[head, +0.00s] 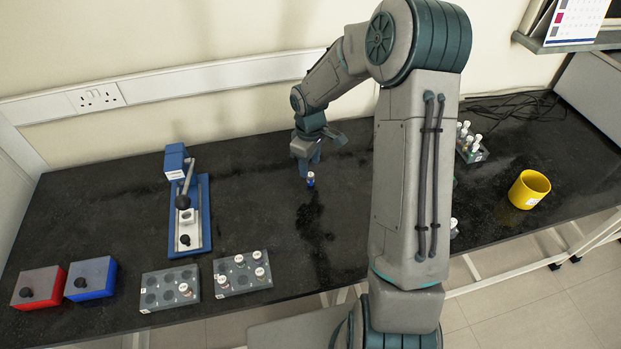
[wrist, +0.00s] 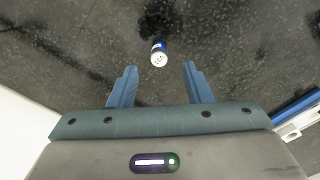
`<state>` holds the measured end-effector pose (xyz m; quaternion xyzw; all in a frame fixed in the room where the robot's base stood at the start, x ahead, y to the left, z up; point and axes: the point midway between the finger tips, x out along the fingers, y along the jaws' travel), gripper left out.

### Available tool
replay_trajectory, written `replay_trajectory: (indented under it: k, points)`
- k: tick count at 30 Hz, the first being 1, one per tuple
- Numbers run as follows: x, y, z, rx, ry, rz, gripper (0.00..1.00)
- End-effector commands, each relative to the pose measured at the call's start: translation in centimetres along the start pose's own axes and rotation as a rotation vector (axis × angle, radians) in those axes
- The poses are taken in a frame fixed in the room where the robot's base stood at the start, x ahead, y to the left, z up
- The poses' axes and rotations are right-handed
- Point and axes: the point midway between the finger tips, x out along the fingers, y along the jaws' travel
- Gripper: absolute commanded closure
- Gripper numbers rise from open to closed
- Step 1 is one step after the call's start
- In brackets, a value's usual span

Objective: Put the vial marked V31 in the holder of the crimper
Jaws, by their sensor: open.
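A small vial (head: 310,180) with a blue body and a pale cap stands alone on the black bench, near the middle. In the wrist view the vial (wrist: 159,53) shows its marked white cap, but I cannot read the mark surely. My gripper (wrist: 160,68) is open and empty, with the vial just beyond its fingertips and roughly centred between them. In the head view my gripper (head: 309,169) is low over the bench, close behind the vial. The crimper (head: 205,215), with a blue base and a lever, stands to the left.
Two grey racks, one with a single vial (head: 170,288) and one with several (head: 242,274), lie at the front. A red box (head: 38,288) and a blue box (head: 91,279) stand front left. A yellow cup (head: 529,190) and another rack (head: 471,150) are right. Bench between vial and crimper is clear.

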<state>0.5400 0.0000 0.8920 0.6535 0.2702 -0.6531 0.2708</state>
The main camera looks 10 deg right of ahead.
Motion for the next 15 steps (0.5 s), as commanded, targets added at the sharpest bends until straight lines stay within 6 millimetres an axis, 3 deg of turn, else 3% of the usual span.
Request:
replay_trajectory:
  k: [7, 15]
  points:
    - [3.4, 0.0, 0.2, -0.001, -0.001, -0.003, 0.55]
    - [4.0, 0.0, 0.1, 0.000, 0.001, 0.000, 0.55]
